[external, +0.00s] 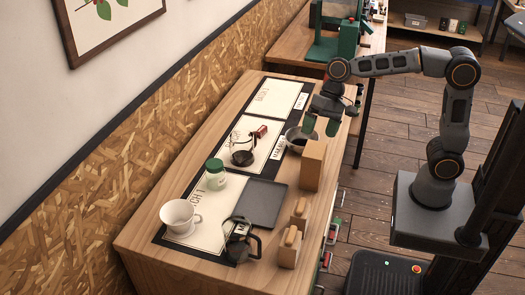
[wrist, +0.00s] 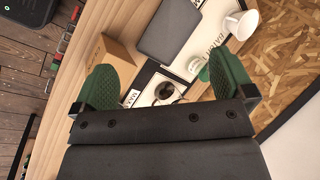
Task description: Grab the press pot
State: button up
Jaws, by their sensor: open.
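Two dark glass vessels could be the press pot, and I cannot tell for sure which is. One is a small glass pot with a dark base (external: 242,157), standing on the middle mat panel; it also seems to show between my fingers in the wrist view (wrist: 166,92). The other is a black-handled carafe (external: 238,249) at the near end of the counter. My gripper (external: 321,126) is open and empty, with green finger pads. It hangs near the far right side of the counter, close to a dark bowl (external: 296,139), apart from both vessels.
A cardboard box (external: 312,166) stands upright at the counter's right edge, close to my gripper. A dark tray (external: 263,203), a green-lidded jar (external: 215,180), a white cup (external: 178,219) and wooden-topped blocks (external: 290,246) stand nearer. The far mat panel (external: 270,97) is clear.

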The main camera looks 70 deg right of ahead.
jog(key=w+a+f+m+g+y+b, duration=0.15)
jog(key=w+a+f+m+y, duration=0.3)
jog(key=w+a, duration=0.5)
jog(key=m+g+y, duration=0.2)
jog(key=m+y, duration=0.2)
jog(key=m, duration=0.1)
send_over(238, 223)
jog(key=d, duration=0.3)
notch_tip(238, 223, down, 11)
jog(key=shift+n, duration=0.25)
jog(key=shift+p+x, duration=0.95)
jog(key=shift+x, duration=1.95)
jog(key=shift+s+d+f, duration=0.1)
jog(key=shift+s, duration=0.05)
jog(key=shift+c, duration=0.5)
jog(key=c, duration=1.2)
